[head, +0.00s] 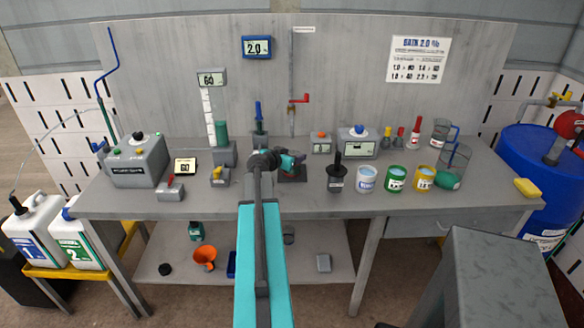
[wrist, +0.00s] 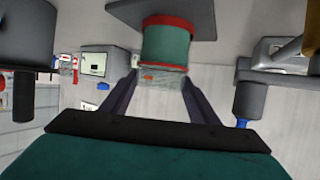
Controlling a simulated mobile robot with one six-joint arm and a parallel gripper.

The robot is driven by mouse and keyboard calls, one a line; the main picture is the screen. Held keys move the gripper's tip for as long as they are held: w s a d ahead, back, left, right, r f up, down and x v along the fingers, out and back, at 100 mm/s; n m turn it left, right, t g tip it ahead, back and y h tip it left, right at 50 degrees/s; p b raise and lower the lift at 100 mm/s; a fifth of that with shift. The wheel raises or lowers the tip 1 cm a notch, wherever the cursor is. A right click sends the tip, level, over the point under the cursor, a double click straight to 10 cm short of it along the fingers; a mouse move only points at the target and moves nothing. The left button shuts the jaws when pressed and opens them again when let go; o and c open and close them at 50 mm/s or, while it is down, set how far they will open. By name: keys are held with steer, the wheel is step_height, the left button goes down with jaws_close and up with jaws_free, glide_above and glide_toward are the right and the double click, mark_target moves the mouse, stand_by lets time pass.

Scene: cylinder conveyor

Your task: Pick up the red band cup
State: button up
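The red band cup (wrist: 166,45) shows at the top middle of the wrist view, which is turned upside down. It is teal green with a red band, and stands on a dark square plate (wrist: 118,9). My gripper (wrist: 158,80) is open, its two dark fingers apart on either side of the line to the cup. The cup is just beyond the fingertips, and I see no contact. In the head view my gripper (head: 294,160) is over the middle of the bench, at the small dark plate (head: 292,176). There my arm and gripper make the cup hard to pick out.
On the grey bench (head: 300,205), a dark handled pot (head: 336,181) and white, green and yellow banded cans (head: 397,178) stand right of my gripper. A green cylinder (head: 221,133) on a stand and a small yellow-topped device (head: 219,176) are to the left. The front strip is mostly clear.

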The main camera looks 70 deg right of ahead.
steer(key=c, duration=0.7)
steer(key=shift+r, duration=0.2)
steer(key=s+a+r+b, duration=0.3)
steer(key=s+a+b, duration=0.3)
steer(key=s+a, duration=0.1)
steer(key=shift+s+r, duration=0.4)
steer(key=shift+s, duration=0.25)
steer(key=shift+s+a+b, duration=0.2)
steer(key=shift+b, duration=0.8)
steer(key=shift+s+a+r+b, duration=0.15)
steer(key=shift+s+a+b, duration=0.65)
steer(key=shift+b, duration=2.35)
steer(key=shift+s+a+r+b, duration=0.15)
steer(key=shift+s+a+b, duration=0.65)
steer(key=shift+b, duration=2.3)
